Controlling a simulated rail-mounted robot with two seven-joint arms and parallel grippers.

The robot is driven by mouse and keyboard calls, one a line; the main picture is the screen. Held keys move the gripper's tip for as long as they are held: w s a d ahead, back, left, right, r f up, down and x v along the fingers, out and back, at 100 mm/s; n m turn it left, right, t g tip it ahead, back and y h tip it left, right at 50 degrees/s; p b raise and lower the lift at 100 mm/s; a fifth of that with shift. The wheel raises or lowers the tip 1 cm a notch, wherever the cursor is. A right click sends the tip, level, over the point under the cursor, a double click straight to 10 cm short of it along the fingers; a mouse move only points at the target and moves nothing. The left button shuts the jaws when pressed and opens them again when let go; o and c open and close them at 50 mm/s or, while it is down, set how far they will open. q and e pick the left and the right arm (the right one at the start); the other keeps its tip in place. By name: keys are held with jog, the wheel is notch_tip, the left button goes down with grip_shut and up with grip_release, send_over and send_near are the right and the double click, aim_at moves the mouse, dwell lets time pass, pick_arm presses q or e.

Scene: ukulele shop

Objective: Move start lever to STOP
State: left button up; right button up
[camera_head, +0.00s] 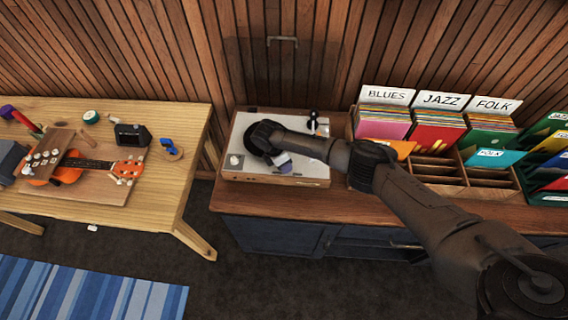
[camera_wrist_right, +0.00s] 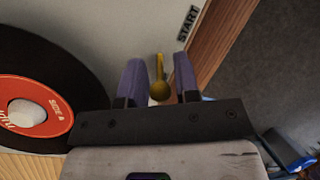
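The start lever (camera_wrist_right: 160,88) is a small brass-coloured lever with a round knob, seen in the right wrist view on the light top plate of the turntable (camera_head: 238,172). A START label (camera_wrist_right: 187,23) is on the plate beyond it, near the wooden edge. My right gripper (camera_wrist_right: 157,72) is open, with one purple-grey finger on each side of the lever and gaps between. In the head view my right gripper (camera_head: 284,164) is over the front of the turntable, and my arm hides much of it. No STOP label can be seen. My left gripper is not in view.
A black record with a red label (camera_wrist_right: 57,116) lies left of the lever. Record crates with dividers (camera_head: 436,168) stand right of the turntable on the wooden cabinet (camera_head: 260,203). A workbench (camera_head: 178,192) with a ukulele (camera_head: 70,172) is at the left.

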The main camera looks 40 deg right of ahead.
jog(key=v, duration=1.3)
jog(key=shift+r, duration=0.4)
jog(key=shift+w+a, duration=0.1)
jog(key=shift+w, duration=0.05)
